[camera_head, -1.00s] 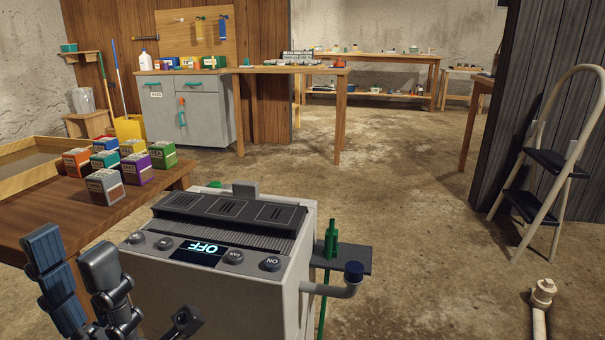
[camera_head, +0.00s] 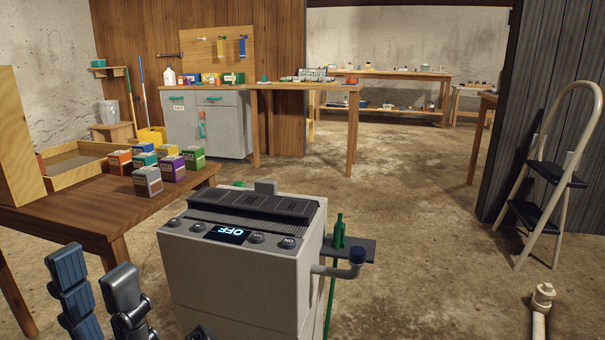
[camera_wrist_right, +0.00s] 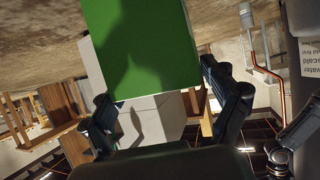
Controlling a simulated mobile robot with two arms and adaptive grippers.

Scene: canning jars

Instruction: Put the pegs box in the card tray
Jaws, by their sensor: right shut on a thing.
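My right gripper (camera_wrist_right: 165,115) is shut on a green box (camera_wrist_right: 145,45), in the right wrist view. Its label is not seen, so I cannot tell by reading whether it is the pegs box. My right gripper does not show in the head view. A shallow wooden tray (camera_head: 85,174) with a dark floor lies on the brown table at the left; it may be the card tray. My left gripper (camera_head: 95,268) is at the lower left of the head view, its fingers apart and nothing seen between them, in front of the table.
Several small coloured boxes (camera_head: 160,166) stand on the brown table (camera_head: 95,215), right of the tray. A tall wooden piece (camera_head: 20,145) stands at the table's left. A grey machine (camera_head: 240,265) with an OFF display stands close ahead.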

